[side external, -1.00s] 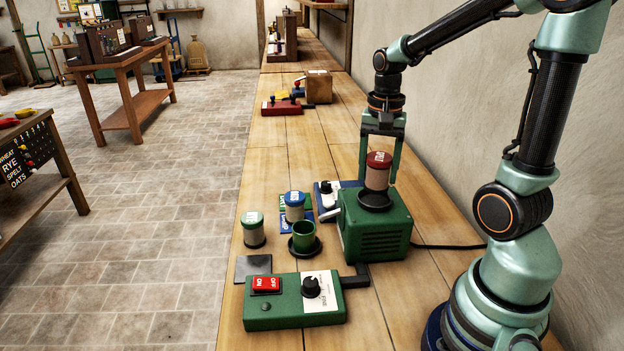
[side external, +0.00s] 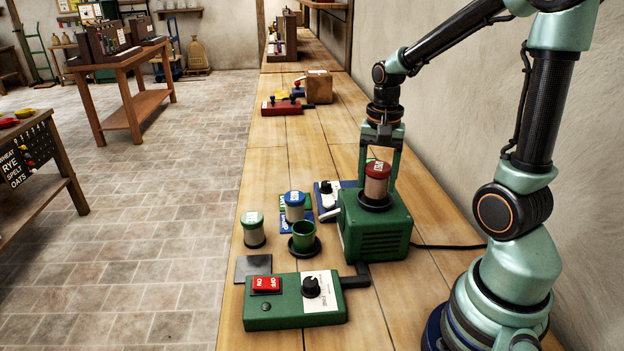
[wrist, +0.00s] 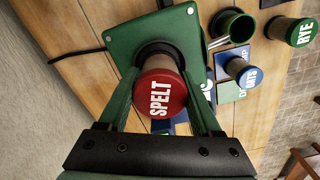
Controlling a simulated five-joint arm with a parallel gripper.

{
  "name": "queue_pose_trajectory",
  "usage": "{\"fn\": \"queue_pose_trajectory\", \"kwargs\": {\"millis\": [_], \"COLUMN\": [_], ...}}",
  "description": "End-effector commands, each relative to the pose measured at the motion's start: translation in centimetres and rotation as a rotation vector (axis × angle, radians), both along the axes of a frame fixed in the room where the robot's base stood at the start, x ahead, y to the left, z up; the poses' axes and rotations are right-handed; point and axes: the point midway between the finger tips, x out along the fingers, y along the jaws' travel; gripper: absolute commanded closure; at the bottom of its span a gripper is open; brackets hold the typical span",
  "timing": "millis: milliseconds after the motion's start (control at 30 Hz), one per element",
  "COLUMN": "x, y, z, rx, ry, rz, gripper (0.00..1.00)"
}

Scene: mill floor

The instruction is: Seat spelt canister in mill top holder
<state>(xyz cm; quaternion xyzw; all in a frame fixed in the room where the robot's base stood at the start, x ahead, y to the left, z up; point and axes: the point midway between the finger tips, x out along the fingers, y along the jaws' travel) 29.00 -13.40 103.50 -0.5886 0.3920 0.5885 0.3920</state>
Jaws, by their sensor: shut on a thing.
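The spelt canister (side external: 377,185) has a red lid and a tan body. It stands upright on top of the green mill (side external: 376,238), its lower end inside the rim of the dark round holder (side external: 375,207). I cannot tell whether its base touches the holder's floor. My gripper (side external: 377,178) is shut on the canister from above, one finger on each side. In the wrist view, the white word SPELT reads on the red lid (wrist: 162,95) between the fingers, and part of the dark holder ring (wrist: 158,48) shows behind it.
A green-lidded rye canister (side external: 254,230), a blue-lidded oats canister (side external: 295,207) and an empty green cup (side external: 303,237) stand left of the mill. A green switch box (side external: 293,300) lies in front. A plaster wall (side external: 470,120) rises on the right.

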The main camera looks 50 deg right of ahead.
Motion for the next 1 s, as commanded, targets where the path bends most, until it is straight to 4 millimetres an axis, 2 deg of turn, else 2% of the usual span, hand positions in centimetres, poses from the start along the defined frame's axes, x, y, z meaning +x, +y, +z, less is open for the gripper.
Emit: {"fn": "queue_pose_trajectory", "kwargs": {"millis": [567,1000], "x": [0.02,0.02], "y": [-0.01,-0.01], "z": [0.00,-0.73], "rx": [-0.001,0.000], "ry": [-0.001,0.000], "rz": [0.000,0.000], "gripper": [1.00,1.00]}}
